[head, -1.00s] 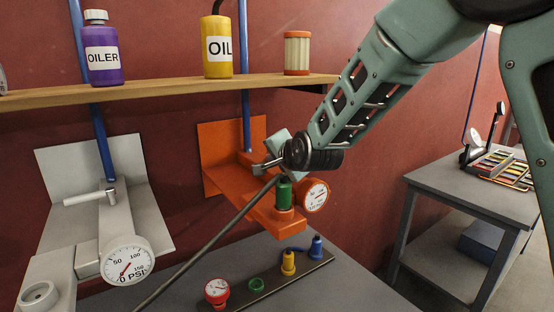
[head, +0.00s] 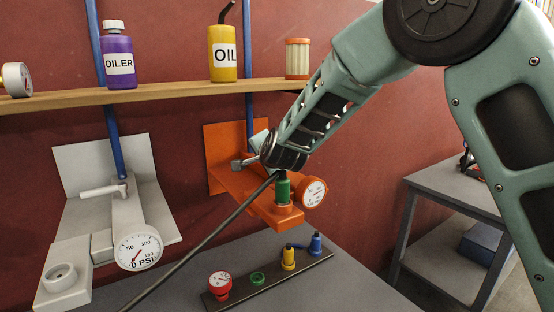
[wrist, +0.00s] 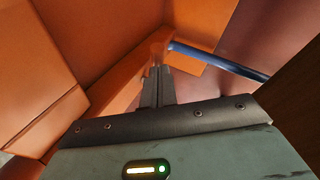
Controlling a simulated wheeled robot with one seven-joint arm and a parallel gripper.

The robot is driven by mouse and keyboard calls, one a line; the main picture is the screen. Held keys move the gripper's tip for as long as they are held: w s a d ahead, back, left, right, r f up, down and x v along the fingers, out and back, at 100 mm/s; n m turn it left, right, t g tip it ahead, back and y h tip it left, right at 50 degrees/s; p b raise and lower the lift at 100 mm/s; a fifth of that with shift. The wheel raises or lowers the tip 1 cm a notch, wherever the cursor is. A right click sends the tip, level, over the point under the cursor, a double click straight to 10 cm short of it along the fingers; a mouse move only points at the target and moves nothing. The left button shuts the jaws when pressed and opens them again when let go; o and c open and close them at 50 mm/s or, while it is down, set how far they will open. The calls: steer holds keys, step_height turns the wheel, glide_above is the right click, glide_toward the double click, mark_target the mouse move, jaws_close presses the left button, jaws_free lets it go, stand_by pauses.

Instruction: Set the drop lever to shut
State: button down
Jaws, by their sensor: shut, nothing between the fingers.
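An orange wall unit (head: 232,180) with a dial gauge (head: 314,192) and a green fitting (head: 283,188) stands at the centre of the head view. A blue drop pipe (head: 248,105) comes down to it; the pipe also shows in the wrist view (wrist: 225,64). My gripper (wrist: 160,74) is shut and empty, its fingers pointing into the orange unit, with a blurred reddish patch past the tips. A small grey metal piece (head: 240,164) shows beside my wrist; I cannot tell whether it is the lever or my fingers. A white lever (head: 103,190) sits on the pale unit at left.
A wooden shelf (head: 170,92) with an oiler bottle (head: 118,58), an oil bottle (head: 222,55) and a filter (head: 297,58) runs above. A thin rod (head: 205,240) slants across the front. A rail of fittings (head: 268,280) lies below. A grey bench (head: 440,190) stands right.

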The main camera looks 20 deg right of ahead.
steer(key=shift+w+a, duration=0.6)
steer(key=shift+a, duration=0.1)
stand_by(0.3)
